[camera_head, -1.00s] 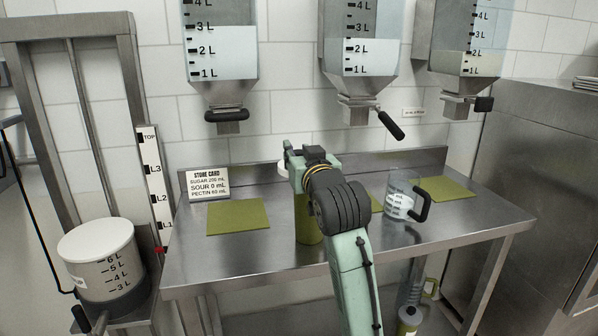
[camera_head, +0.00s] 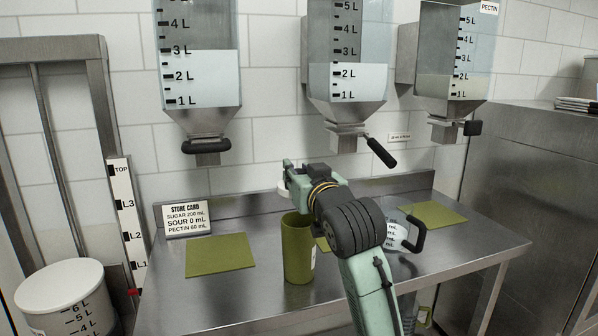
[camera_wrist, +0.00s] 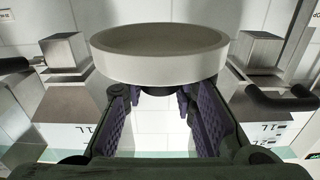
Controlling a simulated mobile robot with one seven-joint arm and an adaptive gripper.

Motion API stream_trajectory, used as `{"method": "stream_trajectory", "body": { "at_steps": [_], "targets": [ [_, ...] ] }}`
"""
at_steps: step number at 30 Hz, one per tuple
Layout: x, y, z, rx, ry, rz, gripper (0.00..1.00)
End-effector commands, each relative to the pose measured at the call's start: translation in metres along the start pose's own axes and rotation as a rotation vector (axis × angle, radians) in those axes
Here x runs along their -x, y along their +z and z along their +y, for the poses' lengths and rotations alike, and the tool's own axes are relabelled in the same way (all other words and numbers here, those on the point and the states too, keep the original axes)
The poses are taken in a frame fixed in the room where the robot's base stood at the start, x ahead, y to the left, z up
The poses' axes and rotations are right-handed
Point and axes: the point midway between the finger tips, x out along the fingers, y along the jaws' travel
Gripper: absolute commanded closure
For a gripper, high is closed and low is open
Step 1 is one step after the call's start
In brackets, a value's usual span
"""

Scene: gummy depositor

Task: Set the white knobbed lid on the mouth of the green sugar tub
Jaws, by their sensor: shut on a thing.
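The white lid (camera_wrist: 160,65) fills the upper middle of the wrist view as a shallow round disc. My gripper (camera_wrist: 158,98) is shut on its dark knob (camera_wrist: 158,91), between the purple finger pads. In the head view a small edge of the lid (camera_head: 283,188) shows left of my gripper (camera_head: 290,180); the rest is hidden behind it. The green sugar tub (camera_head: 297,255) stands upright on the steel table with its mouth showing. My gripper and the lid are above the tub and apart from it.
The steel table (camera_head: 255,298) also holds green mats (camera_head: 220,255), a store card (camera_head: 186,217) and a clear jug (camera_head: 395,228) with a black handle at the right. Several wall hoppers (camera_head: 196,80) with levers hang above. A white-lidded bucket (camera_head: 60,288) stands at the left.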

Motion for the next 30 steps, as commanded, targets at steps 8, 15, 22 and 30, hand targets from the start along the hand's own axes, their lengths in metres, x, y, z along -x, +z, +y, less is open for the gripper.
{"method": "stream_trajectory", "body": {
  "at_steps": [8, 15, 22, 30],
  "targets": [
    [0.000, 0.025, 0.000, -0.002, -0.001, 0.000, 1.00],
    [0.000, 0.051, 0.000, -0.001, -0.001, -0.001, 1.00],
    [0.000, 0.062, 0.001, 0.000, 0.000, 0.000, 1.00],
    [0.000, 0.062, 0.001, 0.000, 0.000, 0.000, 1.00]
  ]
}}
